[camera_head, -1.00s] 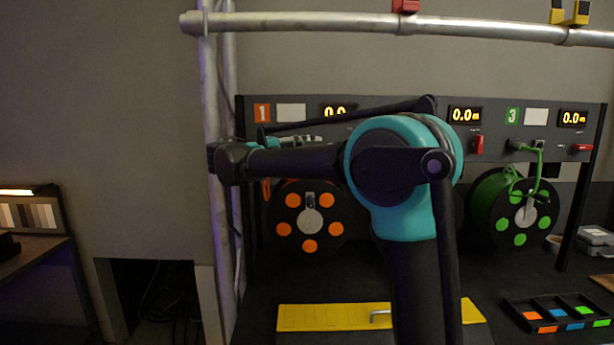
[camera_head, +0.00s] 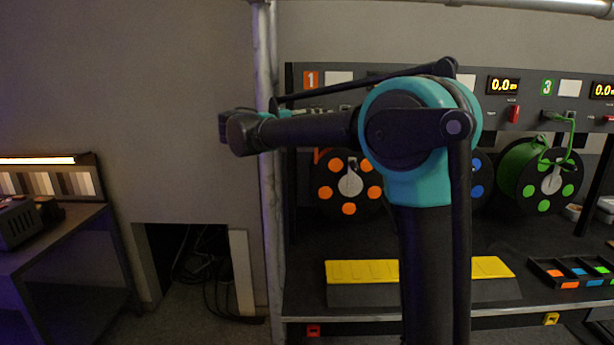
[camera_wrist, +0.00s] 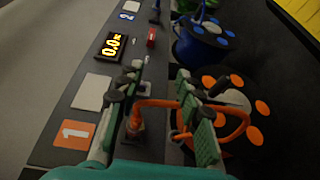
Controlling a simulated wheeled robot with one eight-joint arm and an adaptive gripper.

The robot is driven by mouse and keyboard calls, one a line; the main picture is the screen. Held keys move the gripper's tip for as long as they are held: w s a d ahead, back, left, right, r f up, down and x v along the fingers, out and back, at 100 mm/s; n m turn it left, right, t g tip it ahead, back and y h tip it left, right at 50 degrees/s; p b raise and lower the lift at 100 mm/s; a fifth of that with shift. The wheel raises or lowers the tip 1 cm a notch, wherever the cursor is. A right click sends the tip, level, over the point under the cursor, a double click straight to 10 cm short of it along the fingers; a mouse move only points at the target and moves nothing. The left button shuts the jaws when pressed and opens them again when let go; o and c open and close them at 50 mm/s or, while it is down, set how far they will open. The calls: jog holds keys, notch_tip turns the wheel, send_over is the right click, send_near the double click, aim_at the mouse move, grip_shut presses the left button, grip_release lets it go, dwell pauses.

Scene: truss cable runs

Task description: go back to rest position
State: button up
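My gripper (camera_wrist: 163,75) shows in the wrist view with its two green-padded fingers spread apart and nothing held between them. Beyond the fingers, an orange cable (camera_wrist: 160,103) runs from a plug at the panel to the orange-dotted reel. In the head view my arm is folded, with its forearm reaching left across the front of the panel. The gripper end lies partly hidden behind the wrist, near the upright pole.
The dark panel (camera_head: 430,80) carries displays and reels, including an orange-dotted reel (camera_head: 349,207) and a green reel (camera_head: 549,164). A metal pole (camera_head: 268,210) stands at left. A yellow strip (camera_head: 362,271) and a compartment tray (camera_head: 545,266) lie on the bench. A side table (camera_head: 65,237) stands far left.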

jog(key=s+d+f+g+y, duration=0.1)
jog(key=s+d+f+y, duration=0.2)
jog(key=d+f, duration=0.45)
jog(key=s+d+f+g+y, duration=0.1)
jog(key=s+d+f+y, duration=0.2)
jog(key=f, duration=0.7)
jog(key=s+d+f+g+y, duration=0.1)
jog(key=s+d+f+y, duration=0.15)
jog(key=d+f, duration=0.5)
jog(key=s+a+f+m+y, duration=0.1)
jog(key=s+f+y, duration=0.3)
jog(key=s+f, duration=0.5)
jog(key=s+a+f+m+y, duration=0.2)
jog(key=s+f+m+y, duration=0.1)
jog(key=s+f, duration=0.6)
notch_tip(320, 180, down, 3)
jog(key=shift+a+f+m+t+y, duration=0.2)
jog(key=shift+a+m+t+y, duration=0.1)
jog(key=shift+y, duration=0.25)
